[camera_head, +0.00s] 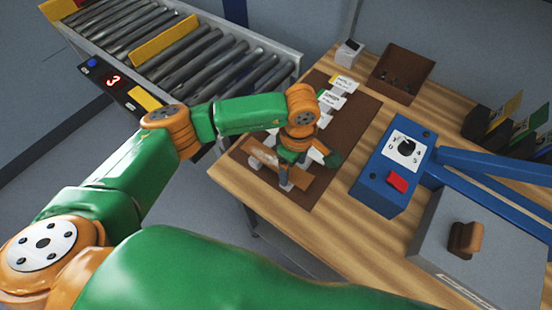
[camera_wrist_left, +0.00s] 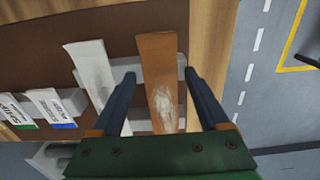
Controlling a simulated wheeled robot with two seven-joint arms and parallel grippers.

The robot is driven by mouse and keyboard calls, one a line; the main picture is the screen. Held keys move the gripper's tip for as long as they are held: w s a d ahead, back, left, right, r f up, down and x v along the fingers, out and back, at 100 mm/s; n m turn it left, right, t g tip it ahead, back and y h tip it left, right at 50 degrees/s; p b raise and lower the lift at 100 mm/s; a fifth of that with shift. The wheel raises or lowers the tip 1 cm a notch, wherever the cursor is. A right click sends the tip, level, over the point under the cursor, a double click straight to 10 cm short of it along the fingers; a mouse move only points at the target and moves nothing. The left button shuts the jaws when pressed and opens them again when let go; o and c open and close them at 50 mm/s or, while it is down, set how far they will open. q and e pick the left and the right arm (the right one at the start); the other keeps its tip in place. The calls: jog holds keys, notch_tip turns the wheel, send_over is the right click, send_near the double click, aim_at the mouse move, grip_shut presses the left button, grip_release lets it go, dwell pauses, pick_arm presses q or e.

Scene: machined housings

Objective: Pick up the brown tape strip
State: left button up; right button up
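The brown tape strip (camera_wrist_left: 158,75) lies across grey-white supports on the dark brown mat (camera_wrist_left: 30,60), with a pale scuffed patch near its lower end. In the wrist view my left gripper (camera_wrist_left: 160,76) is open, with one dark blue finger on each side of the strip and gaps between. In the head view the gripper (camera_head: 287,174) points down over the mat's near end, and part of the brown strip (camera_head: 262,153) shows beside it. A white strip (camera_wrist_left: 91,70) lies to the left of the brown one. My right gripper is not seen.
Labelled white cards (camera_head: 333,98) stand farther along the mat. A blue box with a dial and red button (camera_head: 397,181) is to the right. A brown tray (camera_head: 401,72) sits behind. A roller conveyor (camera_head: 200,60) is at the left. The table edge is close to the strip.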

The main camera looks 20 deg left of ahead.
pick_arm(q)
jog(key=c, duration=1.1)
jog(key=shift+r, duration=0.1)
